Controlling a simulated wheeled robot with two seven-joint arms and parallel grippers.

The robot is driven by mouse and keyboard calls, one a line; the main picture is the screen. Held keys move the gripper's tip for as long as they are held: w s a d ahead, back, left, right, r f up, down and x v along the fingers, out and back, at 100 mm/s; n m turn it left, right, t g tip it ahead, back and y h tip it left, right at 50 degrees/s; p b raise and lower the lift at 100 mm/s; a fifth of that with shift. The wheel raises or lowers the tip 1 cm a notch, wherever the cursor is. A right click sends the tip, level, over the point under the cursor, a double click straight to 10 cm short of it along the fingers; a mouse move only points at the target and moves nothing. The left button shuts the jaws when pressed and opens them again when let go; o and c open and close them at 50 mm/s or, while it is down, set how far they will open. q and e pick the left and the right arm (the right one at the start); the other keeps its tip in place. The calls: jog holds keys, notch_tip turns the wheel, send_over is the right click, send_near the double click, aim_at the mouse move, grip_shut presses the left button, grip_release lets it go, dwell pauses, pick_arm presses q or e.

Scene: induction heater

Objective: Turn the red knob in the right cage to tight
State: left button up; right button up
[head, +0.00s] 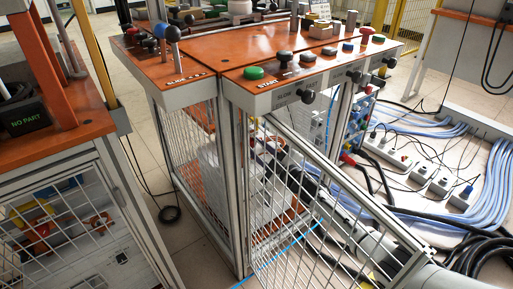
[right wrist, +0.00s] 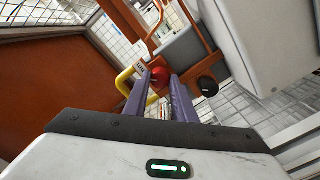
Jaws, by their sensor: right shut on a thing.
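The red knob (right wrist: 160,77) shows in the right wrist view, between the tips of my right gripper (right wrist: 160,84). The purple-grey fingers are shut on its two sides and partly hide it. In the head view my right arm reaches from the lower right into the right cage (head: 237,190), behind a slanting mesh panel. There my right gripper (head: 282,168) is partly hidden by the mesh and frame, and I cannot make out the knob clearly. My left gripper is not in view.
A yellow bent pipe (right wrist: 126,84) runs close to the left finger, and a black round knob (right wrist: 207,86) is to the right. The mesh panel (head: 330,225) stands close to my right arm. Cables and power strips (head: 400,160) cover the floor at the right.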

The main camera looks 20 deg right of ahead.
jog(key=shift+d, duration=0.1)
jog(key=o, duration=1.1)
jog(key=shift+c, duration=0.2)
pick_arm(q)
jog(key=shift+n+t+y, duration=0.4)
jog(key=shift+n+t, duration=0.2)
jog(key=shift+t, duration=0.2)
jog(key=r+p, duration=0.1)
jog(key=s+a+r+p, duration=0.1)
jog(key=p, duration=0.1)
jog(key=a+r+p, duration=0.1)
jog(key=shift+s+a, duration=0.15)
jog(key=shift+s, duration=0.1)
pick_arm(e)
jog(key=v, duration=1)
jog(key=shift+s, duration=0.2)
